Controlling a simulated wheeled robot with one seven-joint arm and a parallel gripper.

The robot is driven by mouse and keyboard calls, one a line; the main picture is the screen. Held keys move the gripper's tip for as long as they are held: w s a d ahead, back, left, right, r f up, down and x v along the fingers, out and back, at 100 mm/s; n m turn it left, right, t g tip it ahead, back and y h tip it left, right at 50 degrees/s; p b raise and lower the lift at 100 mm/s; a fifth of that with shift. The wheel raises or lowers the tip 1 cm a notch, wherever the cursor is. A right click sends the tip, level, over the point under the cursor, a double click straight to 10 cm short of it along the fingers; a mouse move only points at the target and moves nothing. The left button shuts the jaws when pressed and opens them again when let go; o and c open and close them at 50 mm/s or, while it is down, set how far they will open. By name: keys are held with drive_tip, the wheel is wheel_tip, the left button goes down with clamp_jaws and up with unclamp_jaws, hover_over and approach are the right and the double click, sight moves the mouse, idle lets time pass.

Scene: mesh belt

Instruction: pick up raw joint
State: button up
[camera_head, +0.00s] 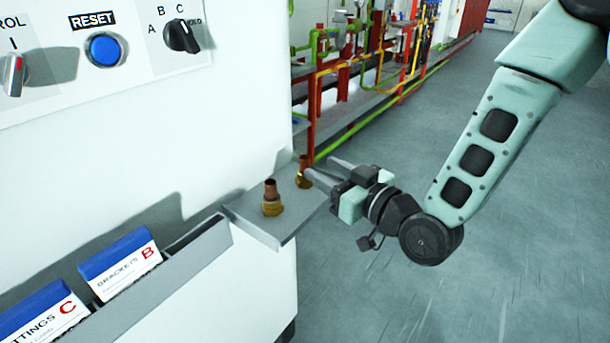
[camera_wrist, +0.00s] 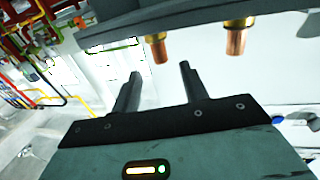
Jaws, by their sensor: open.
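Two copper-and-brass pipe joints stand upright on a small grey shelf (camera_head: 262,229). The near joint (camera_head: 271,198) is in plain view; the far joint (camera_head: 304,172) is partly overlapped by a fingertip of my gripper (camera_head: 320,167). I cannot tell which one is raw. My gripper is open and empty, pointing left toward the far joint. The wrist view looks upside down. There the far joint (camera_wrist: 158,48) is ahead of the gap between my fingertips (camera_wrist: 160,70), and the near joint (camera_wrist: 238,38) is to the right, outside the fingers.
A white cabinet with a blue reset button (camera_head: 104,49) and a selector knob (camera_head: 182,37) rises behind the shelf. A grey trough (camera_head: 165,285) with blue-topped cards (camera_head: 121,262) is at lower left. Coloured pipes (camera_head: 375,90) stand at the back. The floor at right is clear.

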sight(309, 160)
drive_tip(key=p+x, duration=0.1)
drive_tip(key=x, duration=0.4)
clamp_jaws()
drive_tip(key=shift+r, duration=0.1)
